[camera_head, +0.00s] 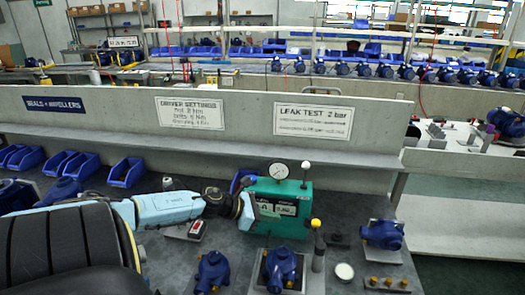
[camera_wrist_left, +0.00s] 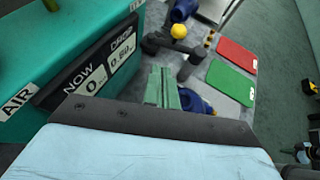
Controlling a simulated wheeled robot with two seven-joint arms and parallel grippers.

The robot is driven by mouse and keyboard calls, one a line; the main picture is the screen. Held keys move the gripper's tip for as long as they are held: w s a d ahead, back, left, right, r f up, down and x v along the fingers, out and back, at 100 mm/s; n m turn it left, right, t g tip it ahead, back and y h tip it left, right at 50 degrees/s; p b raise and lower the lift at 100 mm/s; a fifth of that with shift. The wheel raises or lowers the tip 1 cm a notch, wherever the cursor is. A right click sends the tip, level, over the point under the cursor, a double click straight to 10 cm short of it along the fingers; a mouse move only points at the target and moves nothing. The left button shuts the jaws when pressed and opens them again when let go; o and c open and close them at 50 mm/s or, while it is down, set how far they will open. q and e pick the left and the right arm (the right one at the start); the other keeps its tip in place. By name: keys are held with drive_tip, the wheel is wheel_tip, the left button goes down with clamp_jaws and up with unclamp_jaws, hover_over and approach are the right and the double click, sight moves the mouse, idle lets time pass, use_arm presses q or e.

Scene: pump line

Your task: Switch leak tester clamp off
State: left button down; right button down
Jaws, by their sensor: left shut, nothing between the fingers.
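The green leak tester (camera_head: 282,226) stands on the bench with a round gauge (camera_head: 278,171) on top and a display on its front. A lever with a white knob (camera_head: 306,165) rises at its right. A post with a yellow knob (camera_head: 316,223) stands at its front right; the yellow knob also shows in the left wrist view (camera_wrist_left: 179,31). My left gripper (camera_head: 246,212) is at the tester's left front side, its fingertips hard to make out there. In the left wrist view its fingers (camera_wrist_left: 163,88) are together and empty, apart from the yellow knob. My right gripper is out of view.
A blue pump (camera_head: 281,268) sits in front of the tester, with another (camera_head: 212,270) to its left and one (camera_head: 383,234) to the right. Blue bins (camera_head: 127,172) line the left back. Red (camera_wrist_left: 236,56) and green (camera_wrist_left: 230,82) pads lie beyond the gripper.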

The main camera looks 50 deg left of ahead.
use_arm(q)
drive_tip(key=shift+v, duration=1.3)
drive_tip(key=shift+a, duration=0.1)
